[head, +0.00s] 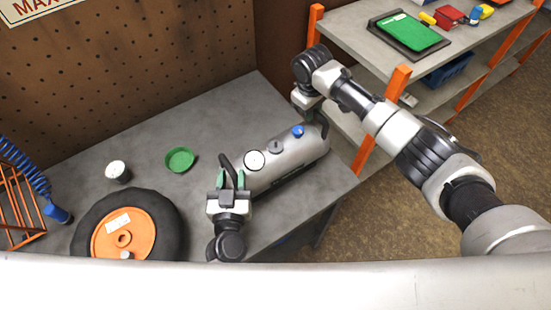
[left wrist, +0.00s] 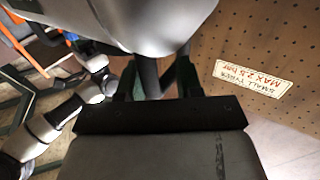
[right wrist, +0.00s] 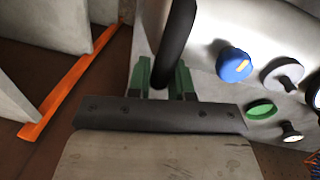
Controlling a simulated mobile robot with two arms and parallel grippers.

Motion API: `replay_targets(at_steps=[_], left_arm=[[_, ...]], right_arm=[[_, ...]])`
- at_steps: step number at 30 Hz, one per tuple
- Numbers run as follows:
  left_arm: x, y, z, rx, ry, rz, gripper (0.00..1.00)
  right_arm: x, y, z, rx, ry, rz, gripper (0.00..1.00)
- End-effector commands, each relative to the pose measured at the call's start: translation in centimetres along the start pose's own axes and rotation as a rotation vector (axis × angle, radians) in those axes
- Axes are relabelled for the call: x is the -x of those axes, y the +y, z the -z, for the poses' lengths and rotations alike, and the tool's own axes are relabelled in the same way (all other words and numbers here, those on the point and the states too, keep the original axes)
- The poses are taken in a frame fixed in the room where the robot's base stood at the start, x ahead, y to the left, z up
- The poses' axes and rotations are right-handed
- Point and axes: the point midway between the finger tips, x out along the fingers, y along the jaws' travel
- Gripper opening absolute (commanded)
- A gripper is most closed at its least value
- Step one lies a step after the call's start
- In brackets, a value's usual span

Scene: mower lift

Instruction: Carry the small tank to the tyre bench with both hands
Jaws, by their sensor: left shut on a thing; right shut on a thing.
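The small tank (head: 288,160) is a silver cylinder with a gauge, a grey cap, a blue knob and black end handles. It lies level over the right part of the grey tyre bench (head: 225,115); I cannot tell whether it touches the top. My left gripper (head: 232,180) is shut on its near left handle, and the tank's body (left wrist: 145,20) fills the top of the left wrist view. My right gripper (head: 311,110) is shut on the far right handle, partly hidden by the arm; the right wrist view shows the handle (right wrist: 176,45) between the green fingers.
A wheel with an orange hub (head: 124,234), a white-topped can (head: 118,172) and a green dish (head: 180,160) stand on the bench's left part. A blue coiled hose (head: 25,168) is at far left. An orange-posted shelf (head: 400,75) stands close on the right.

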Motion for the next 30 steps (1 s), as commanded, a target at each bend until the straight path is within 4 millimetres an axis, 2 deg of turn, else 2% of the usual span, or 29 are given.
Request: replay_targets(at_steps=[1,3,4,30], left_arm=[[0.02,-0.01,-0.01,-0.001,0.000,0.000,0.11],[0.02,-0.01,-0.01,-0.001,0.000,0.000,0.01],[0.02,-0.01,0.00,-0.001,0.000,0.000,0.00],[0.05,-0.03,-0.02,-0.006,-0.001,-0.002,0.00]], right_arm=[[0.02,0.07,0.00,0.000,0.001,-0.001,0.00],[0.03,0.09,0.00,0.000,0.001,-0.002,0.00],[0.03,0.09,0.00,0.000,0.001,-0.002,0.00],[0.08,0.21,-0.01,0.004,0.001,-0.004,0.00]])
